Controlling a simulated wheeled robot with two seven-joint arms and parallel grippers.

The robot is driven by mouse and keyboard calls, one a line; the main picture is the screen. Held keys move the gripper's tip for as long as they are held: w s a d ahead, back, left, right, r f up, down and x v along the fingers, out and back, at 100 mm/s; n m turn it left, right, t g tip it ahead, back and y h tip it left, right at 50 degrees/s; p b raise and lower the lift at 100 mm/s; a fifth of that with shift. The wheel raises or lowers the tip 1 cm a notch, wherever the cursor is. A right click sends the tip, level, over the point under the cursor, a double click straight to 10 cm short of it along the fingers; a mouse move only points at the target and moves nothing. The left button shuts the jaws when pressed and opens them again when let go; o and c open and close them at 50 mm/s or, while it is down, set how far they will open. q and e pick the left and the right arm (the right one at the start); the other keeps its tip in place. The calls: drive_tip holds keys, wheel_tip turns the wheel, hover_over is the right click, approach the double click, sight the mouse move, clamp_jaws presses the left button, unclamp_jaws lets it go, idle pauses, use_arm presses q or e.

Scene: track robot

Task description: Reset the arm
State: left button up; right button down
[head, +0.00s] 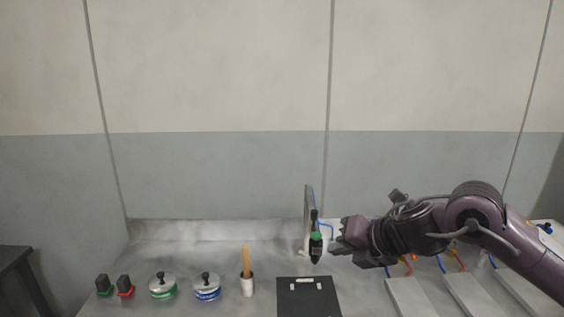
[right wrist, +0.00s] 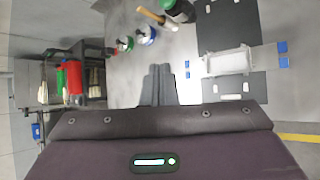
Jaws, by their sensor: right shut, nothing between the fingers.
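My right arm comes in from the right in the head view and holds its gripper (head: 340,243) above the grey worktop (head: 225,232). The gripper points left. A dark bottle with a green band (head: 316,249) stands just left of the fingertips, and I cannot tell how far apart they are in depth. In the right wrist view the two fingers of the gripper (right wrist: 158,84) lie together, shut and empty. My left gripper is in neither view.
A black mat (head: 295,299) lies at the front. Left of it stand a cup with a wooden stick (head: 247,286), a blue-based lidded pot (head: 206,290), a green-based one (head: 162,290) and small red (head: 125,291) and green (head: 103,291) items. Grey panels (head: 408,294) lie right.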

drive_tip(key=s+a+f+m+t+y, duration=0.1)
drive_tip(key=s+a+f+m+t, duration=0.15)
drive_tip(key=a+m, duration=0.3)
drive_tip(key=s+a+f+m+t, duration=0.1)
drive_tip(key=s+a+f+m, duration=0.3)
drive_tip(key=a, duration=0.2)
drive_tip(key=s+d+f+m+g+h, duration=0.75)
drive_tip(key=s+d+f+m, duration=1.05)
drive_tip(key=s+d+m, duration=0.3)
wheel_tip(320, 180, down, 33)
drive_tip(key=s+a+m+g+b, duration=0.1)
drive_tip(key=s+b, duration=0.1)
drive_tip(key=s, duration=0.1)
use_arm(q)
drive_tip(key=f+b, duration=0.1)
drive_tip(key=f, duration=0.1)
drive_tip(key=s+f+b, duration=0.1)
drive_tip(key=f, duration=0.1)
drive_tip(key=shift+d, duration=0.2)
use_arm(e)
drive_tip(key=s+d+f+g, duration=0.1)
drive_tip(key=s+d+f, duration=0.2)
drive_tip(key=s+f, duration=1.5)
drive_tip(key=shift+s+f+g, duration=0.3)
drive_tip(key=shift+s+f, duration=0.05)
drive_tip(key=shift+f, duration=0.15)
